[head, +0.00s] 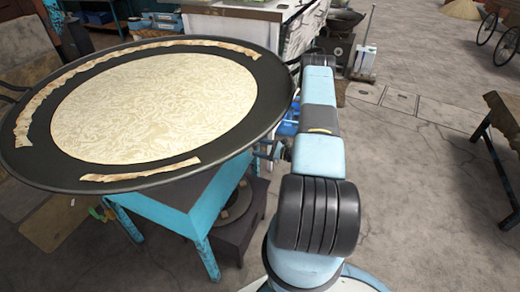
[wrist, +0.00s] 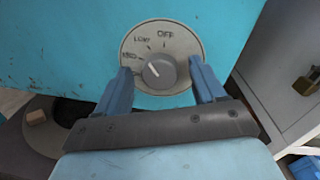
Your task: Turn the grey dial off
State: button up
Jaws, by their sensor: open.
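The grey dial (wrist: 159,72) shows in the wrist view on a round, light plate with markings, set in a blue panel (wrist: 60,40). The plate reads OFF at its top, with LOW and another label to the left. The white line on the knob points up and left, away from OFF. My gripper (wrist: 162,75) is open, with one blue finger on each side of the knob. I cannot tell whether the fingers touch it. In the head view my arm reaches to the right side of the blue stand (head: 185,205), and the dial is hidden there.
A grey cabinet (wrist: 285,60) with a brass padlock (wrist: 306,80) stands close on the right in the wrist view. Open floor (head: 420,190) lies right of my arm.

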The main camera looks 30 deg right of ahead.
jog(key=shift+c, duration=0.3)
jog(key=c, duration=0.9)
jog(key=shift+s+a, duration=0.1)
jog(key=shift+a, duration=0.2)
jog(key=shift+c, duration=0.4)
jog(key=shift+d, duration=0.15)
jog(key=shift+m, duration=0.4)
jog(key=shift+d+m, duration=0.1)
jog(key=shift+m, duration=0.2)
jog(key=m, duration=0.6)
jog(key=shift+f+m+t, duration=0.15)
jog(key=shift+m+t, duration=0.15)
jog(key=shift+m, duration=0.1)
